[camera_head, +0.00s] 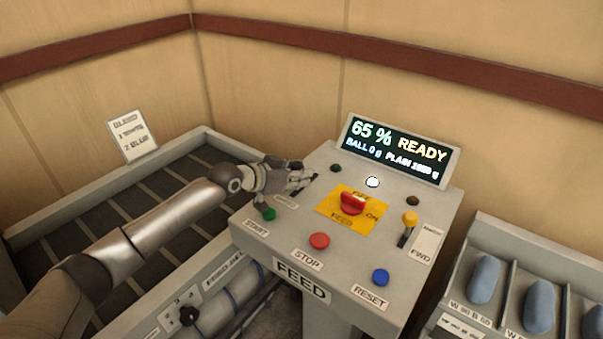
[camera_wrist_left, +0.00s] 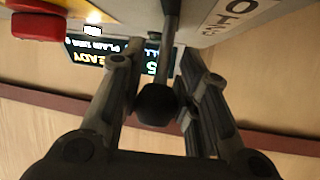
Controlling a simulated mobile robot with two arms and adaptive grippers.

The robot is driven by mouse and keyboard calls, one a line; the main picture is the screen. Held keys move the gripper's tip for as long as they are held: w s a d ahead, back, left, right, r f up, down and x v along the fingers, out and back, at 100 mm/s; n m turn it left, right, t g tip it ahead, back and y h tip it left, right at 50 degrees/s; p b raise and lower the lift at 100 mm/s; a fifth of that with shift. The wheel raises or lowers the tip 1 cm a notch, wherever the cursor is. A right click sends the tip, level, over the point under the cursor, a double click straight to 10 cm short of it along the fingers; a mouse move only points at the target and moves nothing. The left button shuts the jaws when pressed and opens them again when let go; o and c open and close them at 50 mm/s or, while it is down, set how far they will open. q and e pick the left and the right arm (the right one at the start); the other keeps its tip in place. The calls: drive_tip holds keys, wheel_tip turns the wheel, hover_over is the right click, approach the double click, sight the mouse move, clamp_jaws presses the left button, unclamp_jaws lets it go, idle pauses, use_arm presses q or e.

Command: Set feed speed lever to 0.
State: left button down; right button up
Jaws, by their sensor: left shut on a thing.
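The feed speed lever shows in the left wrist view as a dark rod with a black knob (camera_wrist_left: 158,105), between the two fingers of my left gripper (camera_wrist_left: 160,72). In the head view my left gripper (camera_head: 304,178) is at the upper left of the grey FEED console (camera_head: 285,237), shut on the lever. The hand hides the lever and its scale there. The console display (camera_head: 397,150) reads 65 % READY, with BALL 0 g and a PLAIN weight below. My right gripper is in neither view.
On the console are a green START button (camera_head: 268,214), a red STOP button (camera_head: 319,241), a blue RESET button (camera_head: 380,277), a red FEED knob (camera_head: 353,203) on a yellow plate and a yellow-topped FWD lever (camera_head: 409,220). Blue pieces sit in a divided tray (camera_head: 483,222) at right.

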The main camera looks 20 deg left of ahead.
use_arm(q)
drive_tip(key=shift+s+a+f, duration=0.25)
drive_tip(key=shift+s+f, duration=0.3)
drive_tip(key=shift+s, duration=0.05)
drive_tip(key=shift+s+f, duration=0.2)
idle(1.2)
drive_tip(key=c, duration=1.6)
unclamp_jaws()
drive_tip(key=o, duration=0.4)
drive_tip(key=shift+w+r, duration=0.1)
drive_tip(key=shift+r, duration=0.15)
drive_tip(key=shift+r, duration=0.1)
drive_tip(key=shift+v, duration=3.65)
